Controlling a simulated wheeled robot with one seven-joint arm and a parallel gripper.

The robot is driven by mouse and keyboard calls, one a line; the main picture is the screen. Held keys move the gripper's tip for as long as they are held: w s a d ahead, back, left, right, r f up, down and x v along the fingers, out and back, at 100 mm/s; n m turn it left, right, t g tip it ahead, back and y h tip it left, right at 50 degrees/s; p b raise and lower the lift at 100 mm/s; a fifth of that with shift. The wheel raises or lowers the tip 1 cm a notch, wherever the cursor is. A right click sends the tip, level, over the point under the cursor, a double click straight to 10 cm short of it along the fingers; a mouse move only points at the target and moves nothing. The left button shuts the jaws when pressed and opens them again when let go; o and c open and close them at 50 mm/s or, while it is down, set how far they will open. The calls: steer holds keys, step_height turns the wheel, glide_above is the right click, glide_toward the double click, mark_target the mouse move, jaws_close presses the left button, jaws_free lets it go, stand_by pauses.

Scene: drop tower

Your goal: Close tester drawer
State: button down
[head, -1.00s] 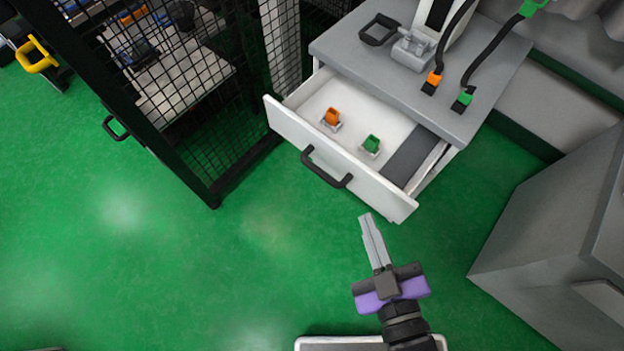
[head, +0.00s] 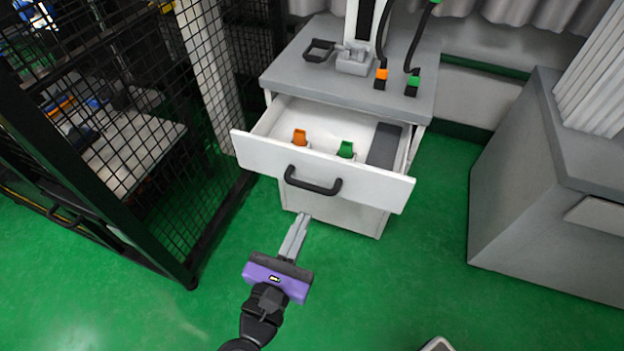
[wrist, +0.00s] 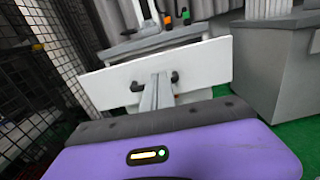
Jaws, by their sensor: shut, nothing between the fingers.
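The tester drawer (head: 350,181) is white with a black bar handle (head: 313,186) and is pulled open from a grey-topped white cabinet (head: 349,83). Inside it are an orange piece (head: 300,137), a green piece (head: 346,149) and a dark grey pad (head: 385,144). My gripper (head: 304,218) is shut and empty, in front of and below the drawer front in the head view. In the wrist view my gripper's fingers (wrist: 157,80) point at the drawer front (wrist: 205,66), overlapping the middle of the handle, whose two ends show either side. Contact cannot be told.
A black mesh cage (head: 110,130) stands close on the left. A grey cabinet (head: 540,190) stands on the right. On the tester's top (head: 285,73) are a grey fixture and black cables with orange and green plugs. Green floor (head: 420,270) is free between them.

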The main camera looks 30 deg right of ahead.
mark_target(330, 162)
steer(key=b+x, duration=0.4)
steer(key=x, duration=1)
steer(key=shift+f, duration=0.15)
steer(key=shift+d, duration=0.1)
steer(key=shift+w+d, duration=0.15)
steer(key=shift+d, duration=0.1)
steer(key=p+x, duration=0.4)
steer(key=x, duration=1.4)
steer(key=shift+p, duration=0.35)
steer(key=shift+d, duration=0.15)
